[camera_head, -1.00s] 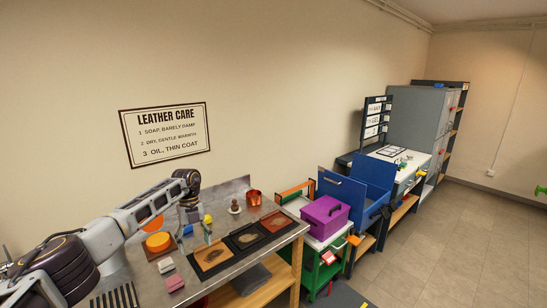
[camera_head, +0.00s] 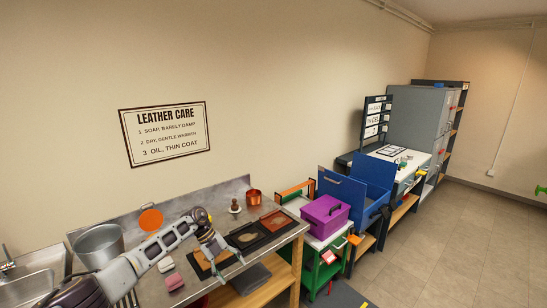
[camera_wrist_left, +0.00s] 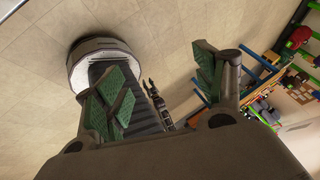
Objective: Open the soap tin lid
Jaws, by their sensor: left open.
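In the head view an orange disc (camera_head: 150,219) stands upright near the back of the metal bench, behind my left arm. It may be the raised lid of the soap tin; I cannot tell for sure. The bench area below it is covered by my left arm, so no tin body shows. My left gripper (camera_head: 226,257) is open and empty, over the front part of the bench near the dark framed leather samples, to the right of the disc. In the left wrist view the open jaws (camera_wrist_left: 163,88) have green pads with nothing between them.
Leather samples (camera_head: 245,236) lie on the bench, with a copper cup (camera_head: 253,197) behind them. Pink blocks (camera_head: 172,281) lie near the front. A metal bucket (camera_head: 98,244) stands at left by a sink. A purple box (camera_head: 325,215) is farther right.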

